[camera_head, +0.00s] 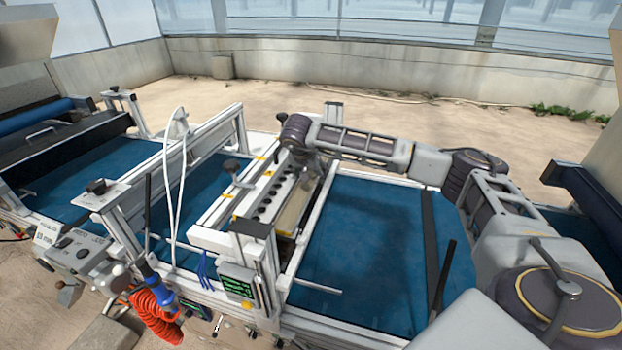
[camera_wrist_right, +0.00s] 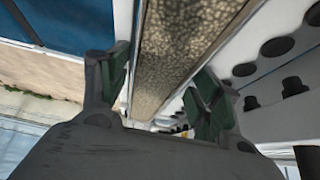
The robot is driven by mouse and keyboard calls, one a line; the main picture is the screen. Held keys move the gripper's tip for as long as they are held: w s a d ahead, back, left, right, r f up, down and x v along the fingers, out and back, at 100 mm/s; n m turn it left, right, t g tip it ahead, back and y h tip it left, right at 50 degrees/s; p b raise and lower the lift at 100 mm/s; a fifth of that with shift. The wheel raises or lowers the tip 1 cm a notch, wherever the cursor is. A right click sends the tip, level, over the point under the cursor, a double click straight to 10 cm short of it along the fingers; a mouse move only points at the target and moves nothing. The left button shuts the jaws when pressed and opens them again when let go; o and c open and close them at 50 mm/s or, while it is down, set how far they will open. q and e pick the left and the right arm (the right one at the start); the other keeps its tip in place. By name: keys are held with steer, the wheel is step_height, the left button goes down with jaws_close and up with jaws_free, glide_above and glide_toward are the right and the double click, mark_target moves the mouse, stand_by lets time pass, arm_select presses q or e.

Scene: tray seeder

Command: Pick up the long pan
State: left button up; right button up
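The long pan (camera_head: 291,216) is a narrow trough beside the white seeder bar, with a tan, grainy inside. In the right wrist view the pan (camera_wrist_right: 190,40) runs away from me as a speckled strip with pale sides. My right gripper (camera_head: 307,172) is above the pan's far part, pointing down. In the wrist view my right gripper (camera_wrist_right: 163,88) is open, with a green-padded finger on each side of the pan. I cannot tell whether the pads touch it. My arm and gripper hide the pan's far end. My left gripper is not in view.
The white seeder bar (camera_head: 262,190) with a row of dark round holes stands close left of the pan. A blue belt (camera_head: 360,240) in a pale frame lies to the right. White posts, hoses and a red coiled hose (camera_head: 155,318) stand at the left.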

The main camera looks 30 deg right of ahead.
steer(key=shift+r, duration=0.1)
steer(key=c, duration=0.6)
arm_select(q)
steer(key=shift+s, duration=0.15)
arm_select(e)
steer(key=shift+r, duration=0.15)
steer(key=shift+w+r, duration=0.1)
steer(key=shift+r, duration=0.5)
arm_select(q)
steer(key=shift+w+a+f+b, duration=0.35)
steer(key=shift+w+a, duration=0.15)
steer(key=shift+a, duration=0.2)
arm_select(e)
step_height(320, 180, up, 8)
steer(key=shift+r, duration=0.25)
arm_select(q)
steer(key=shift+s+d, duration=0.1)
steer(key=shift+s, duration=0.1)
